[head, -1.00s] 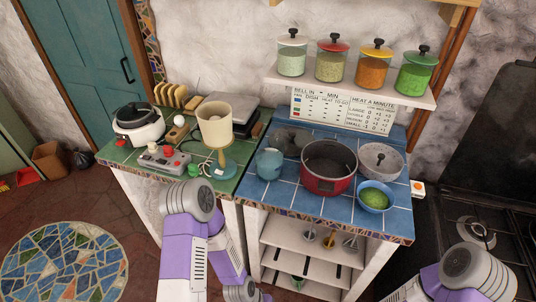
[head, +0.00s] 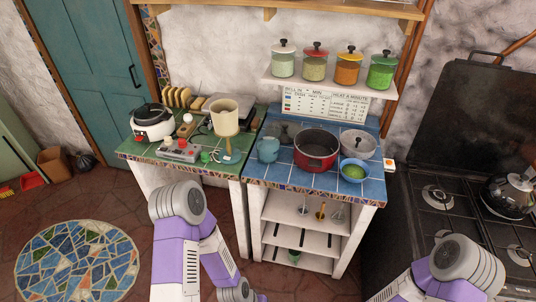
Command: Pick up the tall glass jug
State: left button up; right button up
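I cannot make out a tall glass jug for certain in the head view. A squat teal jug or mug (head: 268,149) stands on the blue tiled counter (head: 315,184), left of a red pot (head: 316,150). A shiny kettle-like vessel (head: 509,196) stands on the stove at the right edge, partly cut off. Parts of my two arms show at the bottom of the view, below and in front of the counters. Neither gripper shows.
A grey pot (head: 358,144) and a bowl (head: 354,171) stand by the red pot. Several lidded jars line the wall shelf (head: 330,86). Open floor lies left.

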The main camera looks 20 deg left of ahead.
aim_at(267, 136)
jog(key=z, duration=0.2)
jog(key=i, duration=1.35)
jog(key=u, duration=0.4)
